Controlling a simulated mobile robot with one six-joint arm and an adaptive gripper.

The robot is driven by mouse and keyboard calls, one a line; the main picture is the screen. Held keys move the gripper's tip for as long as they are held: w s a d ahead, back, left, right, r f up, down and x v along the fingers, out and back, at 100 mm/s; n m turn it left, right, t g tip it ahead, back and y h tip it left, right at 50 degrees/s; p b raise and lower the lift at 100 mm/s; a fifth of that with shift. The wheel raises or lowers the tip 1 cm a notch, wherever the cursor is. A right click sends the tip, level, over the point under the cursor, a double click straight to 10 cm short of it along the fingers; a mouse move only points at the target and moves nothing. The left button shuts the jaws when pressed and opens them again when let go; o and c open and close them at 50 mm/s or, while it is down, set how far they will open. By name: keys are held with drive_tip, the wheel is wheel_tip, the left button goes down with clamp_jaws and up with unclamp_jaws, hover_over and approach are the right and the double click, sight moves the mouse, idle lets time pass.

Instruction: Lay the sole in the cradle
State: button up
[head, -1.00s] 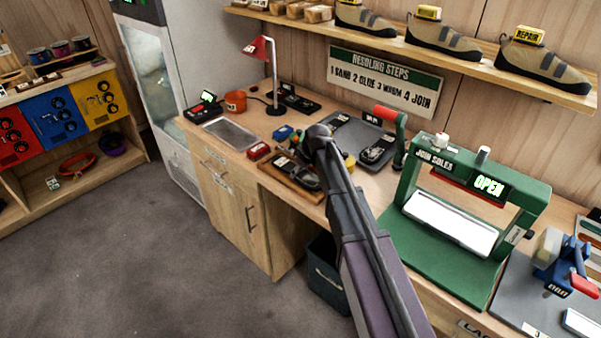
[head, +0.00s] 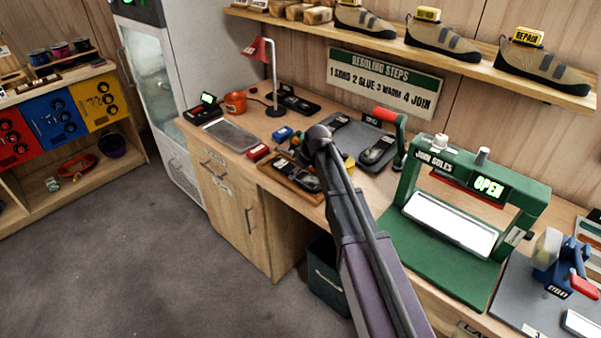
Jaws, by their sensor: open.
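My gripper (head: 300,156) hangs at the end of my arm over the wooden tray (head: 280,180) on the bench; it is small and partly hidden by my wrist. A dark sole-shaped piece (head: 307,183) lies on this tray, just below the gripper. I see no clear contact between them. Another dark sole-like piece (head: 377,152) lies on the grey tray (head: 345,127), right of my wrist. Which is the task's sole, I cannot tell. The green press (head: 408,190), marked "JOIN SOLES", shows "OPEN"; its pale, empty bed (head: 450,222) looks like the cradle.
A red-handled lever (head: 388,116) stands between the grey tray and the press. A blue clamp (head: 556,268) stands right of the press. Shoes line the shelf above.

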drive_tip(key=p+v, duration=1.1)
drive_tip(key=v, duration=0.1)
idle(0.5)
idle(0.7)
drive_tip(key=s+d+m, duration=0.1)
drive_tip(key=s+d, duration=0.2)
drive_tip(key=s+d+m+h, duration=0.1)
drive_tip(key=s+d, duration=0.2)
drive_tip(key=s+d+f+m+g, duration=0.1)
drive_tip(key=s+d+m, duration=0.1)
drive_tip(key=s+d, duration=0.1)
drive_tip(key=shift+s+d+h, duration=0.25)
drive_tip(key=shift+s+h, duration=0.05)
drive_tip(key=shift+s, duration=0.1)
drive_tip(key=s+d+m+g+h, duration=0.1)
drive_tip(key=s+d+m+h, duration=0.1)
drive_tip(key=s+d+m, duration=0.4)
drive_tip(key=s+d, duration=0.4)
drive_tip(key=s, duration=0.3)
drive_tip(key=shift+f+g, duration=0.2)
drive_tip(key=shift+g, duration=0.2)
